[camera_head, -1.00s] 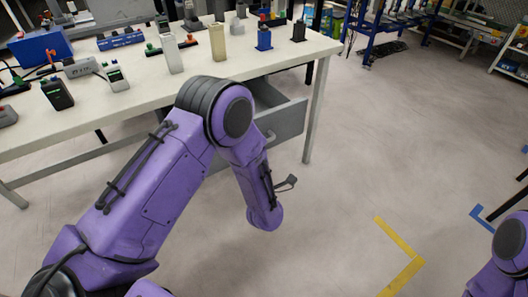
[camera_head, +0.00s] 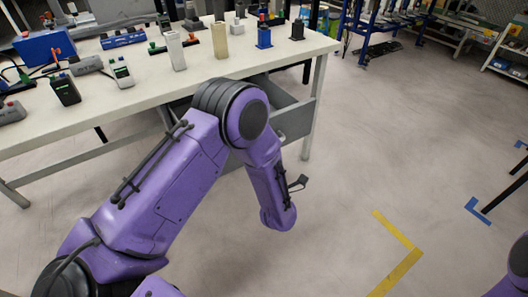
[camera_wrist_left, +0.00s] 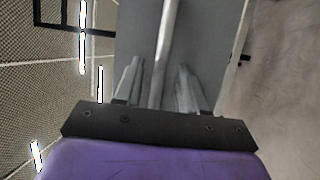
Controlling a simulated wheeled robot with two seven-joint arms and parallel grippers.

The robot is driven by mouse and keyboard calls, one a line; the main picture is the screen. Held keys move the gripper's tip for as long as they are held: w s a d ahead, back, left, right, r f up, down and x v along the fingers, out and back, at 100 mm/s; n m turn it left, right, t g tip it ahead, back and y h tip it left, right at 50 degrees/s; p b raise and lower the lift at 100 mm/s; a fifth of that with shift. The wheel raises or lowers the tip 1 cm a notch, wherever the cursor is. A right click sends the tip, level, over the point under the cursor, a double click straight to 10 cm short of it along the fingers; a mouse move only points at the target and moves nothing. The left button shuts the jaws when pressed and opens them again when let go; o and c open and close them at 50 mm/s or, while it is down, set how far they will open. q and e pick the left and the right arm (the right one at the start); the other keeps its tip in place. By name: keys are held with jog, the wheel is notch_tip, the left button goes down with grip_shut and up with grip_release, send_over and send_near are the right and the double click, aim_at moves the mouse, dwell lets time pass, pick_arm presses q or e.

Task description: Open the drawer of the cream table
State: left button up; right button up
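The cream table (camera_head: 110,97) stands across the left half of the head view. Its grey drawer (camera_head: 294,121) under the right end is partly pulled out, with its inside showing; my left arm covers part of it. In the left wrist view the grey drawer front (camera_wrist_left: 215,45) lies behind a pale bar handle (camera_wrist_left: 168,40). My left gripper (camera_wrist_left: 160,82) has one finger on each side of the handle, with gaps visible between fingers and bar. This gripper is hidden behind my arm in the head view. My right gripper is out of view.
Several small devices, a blue box (camera_head: 44,50) and blocks stand on the tabletop. A table leg (camera_head: 314,105) is right beside the drawer. The floor to the right is open, with yellow tape (camera_head: 402,265) on it. Blue-framed racks stand at the back.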

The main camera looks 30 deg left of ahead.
pick_arm(q)
jog(key=shift+d, duration=0.1)
jog(key=v, duration=1)
jog(key=shift+s+d, duration=0.15)
